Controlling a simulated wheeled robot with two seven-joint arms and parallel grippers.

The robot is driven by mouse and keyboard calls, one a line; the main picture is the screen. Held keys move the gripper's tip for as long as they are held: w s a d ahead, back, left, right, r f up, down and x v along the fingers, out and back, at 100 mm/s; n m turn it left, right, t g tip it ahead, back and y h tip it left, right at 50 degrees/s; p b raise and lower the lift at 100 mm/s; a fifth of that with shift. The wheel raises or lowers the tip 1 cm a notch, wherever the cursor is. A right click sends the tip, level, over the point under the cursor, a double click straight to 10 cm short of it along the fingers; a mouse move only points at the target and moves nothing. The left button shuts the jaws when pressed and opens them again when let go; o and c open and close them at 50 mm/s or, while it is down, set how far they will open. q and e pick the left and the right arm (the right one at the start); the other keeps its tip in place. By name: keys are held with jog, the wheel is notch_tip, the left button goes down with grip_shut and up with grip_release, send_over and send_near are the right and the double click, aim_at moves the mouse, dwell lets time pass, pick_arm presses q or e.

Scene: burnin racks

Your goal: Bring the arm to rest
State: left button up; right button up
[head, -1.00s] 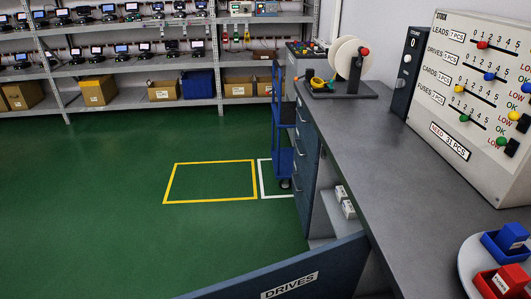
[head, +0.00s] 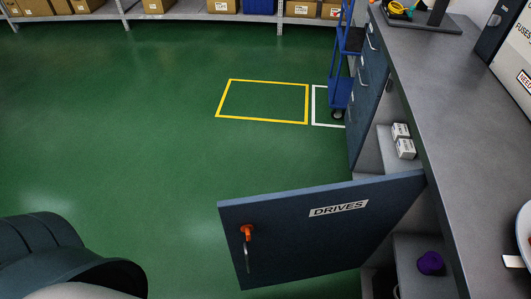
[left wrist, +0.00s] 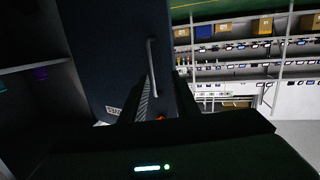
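My left gripper (left wrist: 163,95) shows in the left wrist view. Its two fingers are apart, with the dark blue door (left wrist: 105,50) and its bar handle (left wrist: 153,68) visible beyond them. I see nothing held, and I cannot tell whether the fingers touch the door. In the head view only a dark rounded part of my own body shows at lower left, with no gripper. The door marked DRIVES (head: 300,240) stands swung open from the counter, with an orange key (head: 246,232) in it. My right gripper is in neither current view.
The grey counter (head: 450,130) runs along the right. Inside the open cabinet are small white boxes (head: 404,148) and a purple object (head: 430,262). A blue cart (head: 341,90) stands beyond. The green floor (head: 120,130) is clear at left, around a yellow-outlined rectangle (head: 231,80).

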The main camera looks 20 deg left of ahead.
pick_arm(q)
jog(key=w+f+m+g+h, duration=0.1)
jog(key=w+f+g, duration=0.4)
jog(key=f, duration=0.6)
jog(key=w+d+f+m+g+h, duration=0.1)
jog(key=w+f+g, duration=0.4)
jog(key=f, duration=0.7)
jog(key=shift+w+d+f+m+g+h, duration=0.2)
jog(key=shift+d+m+g+h, duration=0.1)
jog(key=shift+m+g, duration=0.4)
